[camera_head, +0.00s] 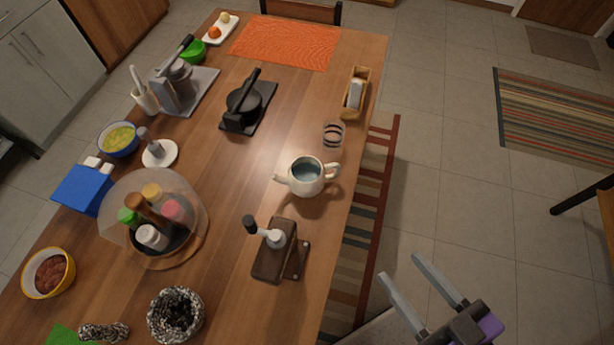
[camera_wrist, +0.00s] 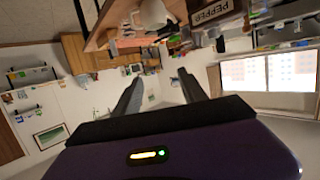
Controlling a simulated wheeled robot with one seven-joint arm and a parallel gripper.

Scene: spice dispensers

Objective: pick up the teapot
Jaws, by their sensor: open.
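The teapot (camera_head: 307,176) is cream-white and open at the top, with a spout to the left and a handle to the right. It stands upright near the right edge of the wooden table (camera_head: 290,110) in the head view. My gripper (camera_head: 426,279) is open and empty, off the table to the lower right of the teapot and clear of it. In the wrist view my gripper (camera_wrist: 157,92) shows two spread fingers with nothing between them. A white rounded thing at the top of the wrist view may be the teapot, but I cannot tell.
A brown dispenser block (camera_head: 275,252) stands in front of the teapot. A ringed glass (camera_head: 333,134) stands behind it. A glass dome over spice bottles (camera_head: 152,215) is to the left. A black press (camera_head: 245,103) is further back. Floor right of the table is mostly clear.

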